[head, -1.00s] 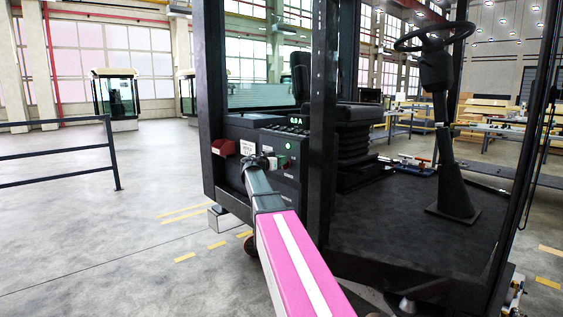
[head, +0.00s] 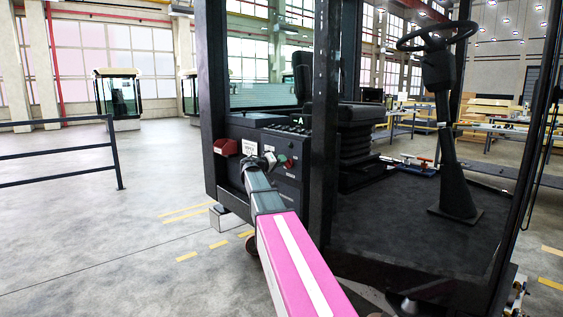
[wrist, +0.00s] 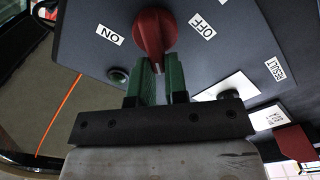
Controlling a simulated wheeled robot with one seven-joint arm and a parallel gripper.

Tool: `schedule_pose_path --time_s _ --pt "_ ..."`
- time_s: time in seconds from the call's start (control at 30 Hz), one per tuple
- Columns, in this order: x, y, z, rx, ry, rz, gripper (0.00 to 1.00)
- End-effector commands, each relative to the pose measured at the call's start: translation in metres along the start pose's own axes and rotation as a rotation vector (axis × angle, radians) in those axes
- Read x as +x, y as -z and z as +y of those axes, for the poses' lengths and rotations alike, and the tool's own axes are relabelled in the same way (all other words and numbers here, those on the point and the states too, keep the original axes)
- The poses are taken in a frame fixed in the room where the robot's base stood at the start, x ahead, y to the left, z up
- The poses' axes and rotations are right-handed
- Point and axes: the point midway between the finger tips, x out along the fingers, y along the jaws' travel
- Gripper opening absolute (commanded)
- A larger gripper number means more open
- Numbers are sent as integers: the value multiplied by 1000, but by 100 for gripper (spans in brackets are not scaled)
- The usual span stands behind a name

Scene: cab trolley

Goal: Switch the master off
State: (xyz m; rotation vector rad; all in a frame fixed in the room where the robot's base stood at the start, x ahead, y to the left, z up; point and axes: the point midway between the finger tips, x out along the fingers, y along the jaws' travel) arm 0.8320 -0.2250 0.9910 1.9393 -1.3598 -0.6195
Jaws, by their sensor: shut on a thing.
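The red master knob (wrist: 152,35) sits on a dark panel, under an ON label (wrist: 110,35) to its left and an OFF label (wrist: 202,25) to its right. My gripper (wrist: 160,72) is shut on the lower end of the knob, one green finger on each side. The knob stands roughly upright in the wrist view; its exact setting is hard to tell. In the head view my gripper (head: 262,163) reaches the cab's side panel (head: 290,185) and hides the knob.
A red box (head: 225,147) juts from the panel's left. A black cab post (head: 325,120) stands close right of my arm. Open floor lies left, before a railing (head: 60,152).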

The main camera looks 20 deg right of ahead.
Motion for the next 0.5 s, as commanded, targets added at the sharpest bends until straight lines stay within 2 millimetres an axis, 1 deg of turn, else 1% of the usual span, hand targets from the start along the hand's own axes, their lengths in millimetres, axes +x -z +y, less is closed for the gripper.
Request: schedule_pose_path --time_s 0.2,0.5 --pt "0 -1 -6 -205 1 1 0" --pt "0 -3 -12 -468 2 0 0"
